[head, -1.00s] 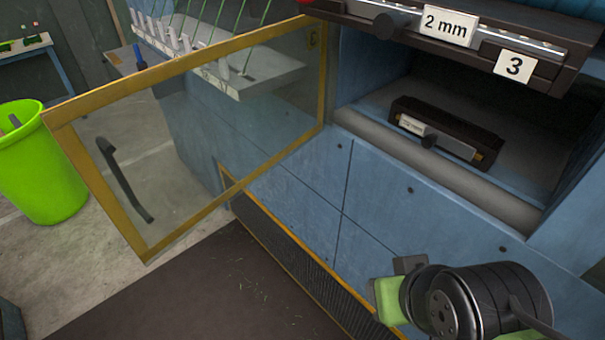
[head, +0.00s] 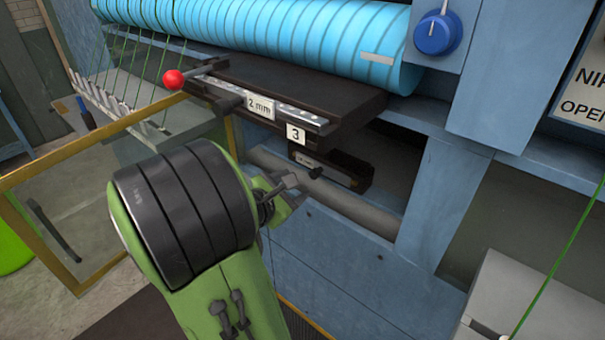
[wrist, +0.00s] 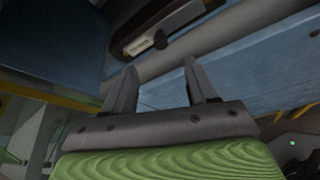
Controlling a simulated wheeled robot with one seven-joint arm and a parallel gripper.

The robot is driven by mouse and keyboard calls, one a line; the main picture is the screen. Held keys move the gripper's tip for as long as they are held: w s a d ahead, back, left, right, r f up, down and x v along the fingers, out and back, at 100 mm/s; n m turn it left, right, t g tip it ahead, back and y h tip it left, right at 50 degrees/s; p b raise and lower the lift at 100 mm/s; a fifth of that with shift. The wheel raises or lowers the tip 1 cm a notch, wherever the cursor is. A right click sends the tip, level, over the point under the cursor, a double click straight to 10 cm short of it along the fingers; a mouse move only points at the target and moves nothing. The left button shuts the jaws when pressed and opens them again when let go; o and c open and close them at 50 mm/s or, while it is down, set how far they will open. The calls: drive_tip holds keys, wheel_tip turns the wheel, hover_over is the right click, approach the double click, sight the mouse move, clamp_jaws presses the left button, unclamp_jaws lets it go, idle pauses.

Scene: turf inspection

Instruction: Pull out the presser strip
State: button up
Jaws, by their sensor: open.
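A dark block with a pale label and a small black knob (head: 316,173) sits in the recess of the blue machine. I take this dark block (head: 352,172) to be the presser strip, though no name on it can be read. It also shows at the top of the wrist view (wrist: 180,20), with its knob beyond the fingertips. My gripper (wrist: 160,65) is open, with nothing between its two fingers. In the head view my gripper (head: 284,184) is just left of the knob and appears apart from it; my arm hides part of it.
Above the recess a dark shelf juts out with a metal bar (head: 285,116), signs "2 mm" and "3", and a red ball knob (head: 174,79). A yellow-framed clear door (head: 100,285) stands open at left. A blue ribbed roller (head: 290,35) lies above.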

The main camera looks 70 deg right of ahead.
sight(312, 175)
drive_tip(key=p+x, duration=0.1)
drive_tip(key=x, duration=0.9)
drive_tip(key=shift+w, duration=0.1)
clamp_jaws()
drive_tip(key=shift+w+a, duration=0.1)
